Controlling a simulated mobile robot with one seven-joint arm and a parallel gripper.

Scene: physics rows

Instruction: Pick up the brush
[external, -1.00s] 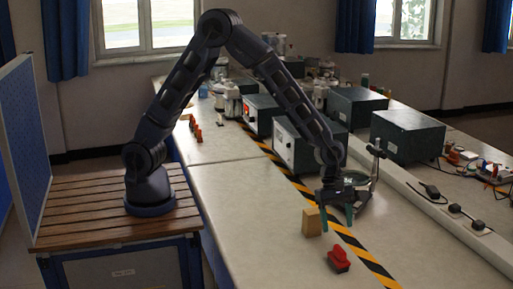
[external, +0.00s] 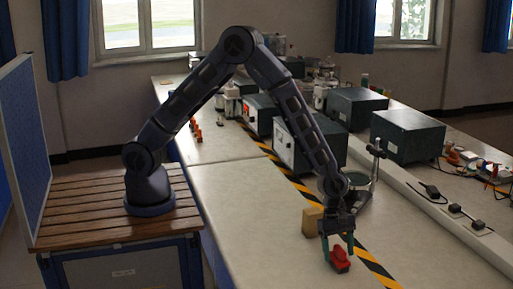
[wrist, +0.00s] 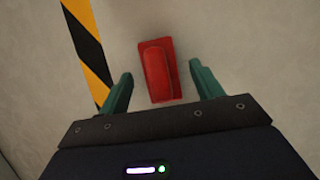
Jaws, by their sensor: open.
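The brush appears to be the red block-like thing (external: 340,259) on the table, with a raised ridge along its top. In the wrist view the red brush (wrist: 158,72) lies between and slightly beyond my fingertips, with a gap on each side. My gripper (external: 338,255) is open, pointing down, with its green fingers straddling the brush from above. In the wrist view my gripper (wrist: 160,76) shows both fingers apart and empty. Whether the fingertips reach the brush's height cannot be told.
A tan wooden block (external: 312,222) stands just behind my gripper. Yellow-black tape (external: 372,266) runs along the table beside the brush. The table front (external: 260,225) is clear.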

